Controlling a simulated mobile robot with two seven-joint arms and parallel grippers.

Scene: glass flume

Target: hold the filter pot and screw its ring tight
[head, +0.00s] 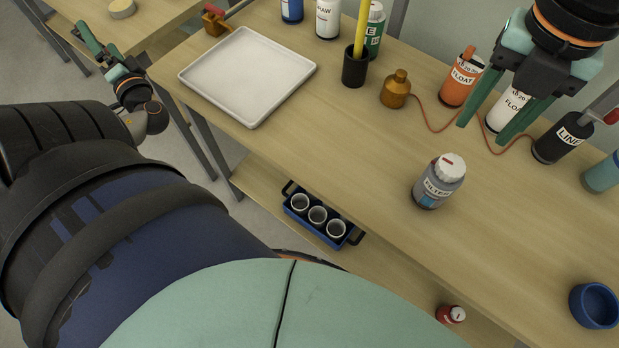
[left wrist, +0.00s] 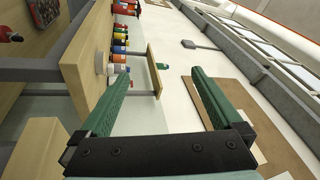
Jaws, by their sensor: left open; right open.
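The filter pot (head: 434,190) is a grey jar with a "FILTER" label, standing upright on the bench. Its white ring (head: 450,166) sits on top with a small red mark. How tight the ring is cannot be told. My right gripper (head: 482,133) is open and empty, above and behind the pot, apart from it. My left gripper (head: 97,42) is far off at the upper left, beyond the bench's left end. It is open and empty in the left wrist view (left wrist: 160,76), its fingers spread wide.
A white tray (head: 190,76) lies at the bench's left. A black cup (head: 355,68), brass bottle (head: 395,90), orange float bottle (head: 460,80) and black line bottle (head: 560,140) stand behind the pot. A blue bowl (head: 594,306) is front right. The bench left of the pot is clear.

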